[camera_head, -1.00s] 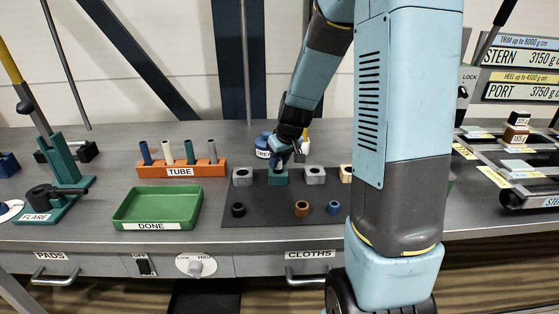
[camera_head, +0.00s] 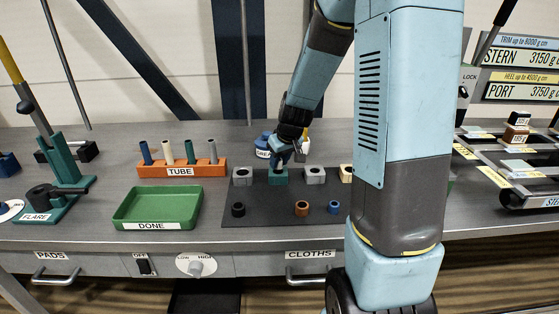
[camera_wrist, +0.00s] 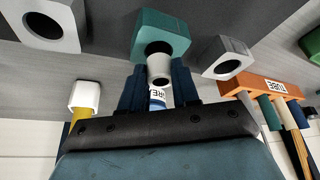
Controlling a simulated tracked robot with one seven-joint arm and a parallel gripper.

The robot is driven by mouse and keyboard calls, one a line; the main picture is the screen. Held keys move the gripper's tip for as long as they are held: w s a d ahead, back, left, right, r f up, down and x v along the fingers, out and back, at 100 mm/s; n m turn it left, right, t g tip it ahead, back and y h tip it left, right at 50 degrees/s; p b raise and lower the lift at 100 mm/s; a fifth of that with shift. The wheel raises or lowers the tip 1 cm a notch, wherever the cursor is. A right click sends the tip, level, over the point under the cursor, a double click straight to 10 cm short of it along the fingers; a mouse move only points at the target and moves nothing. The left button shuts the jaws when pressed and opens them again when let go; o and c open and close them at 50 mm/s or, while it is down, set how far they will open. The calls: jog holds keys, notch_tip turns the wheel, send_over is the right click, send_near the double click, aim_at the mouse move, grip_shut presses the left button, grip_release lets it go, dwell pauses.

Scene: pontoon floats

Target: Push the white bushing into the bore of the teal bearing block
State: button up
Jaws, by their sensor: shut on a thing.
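The teal bearing block (camera_head: 278,179) stands on a dark mat (camera_head: 265,208) in the head view, between two grey blocks. In the wrist view the teal block (camera_wrist: 165,24) shows its dark bore facing my gripper. The white bushing (camera_wrist: 159,69) is between my fingertips, at the mouth of the bore and overlapping its lower edge. My gripper (camera_wrist: 158,80) is shut on the bushing. How far the bushing sits inside the bore, if at all, I cannot tell. In the head view my gripper (camera_head: 281,160) is right above the teal block and hides the bushing.
Grey blocks (camera_head: 242,177) (camera_head: 315,176) flank the teal one, with a cream block (camera_head: 346,173) further right. Black (camera_head: 238,210), brown (camera_head: 302,209) and blue (camera_head: 334,208) bushings lie in front. A green DONE tray (camera_head: 157,225) and orange TUBE rack (camera_head: 181,171) stand left.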

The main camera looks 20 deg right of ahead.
jog(key=shift+f, duration=0.75)
jog(key=o, duration=1.1)
jog(key=shift+v, duration=6.8)
jog(key=shift+s, duration=0.1)
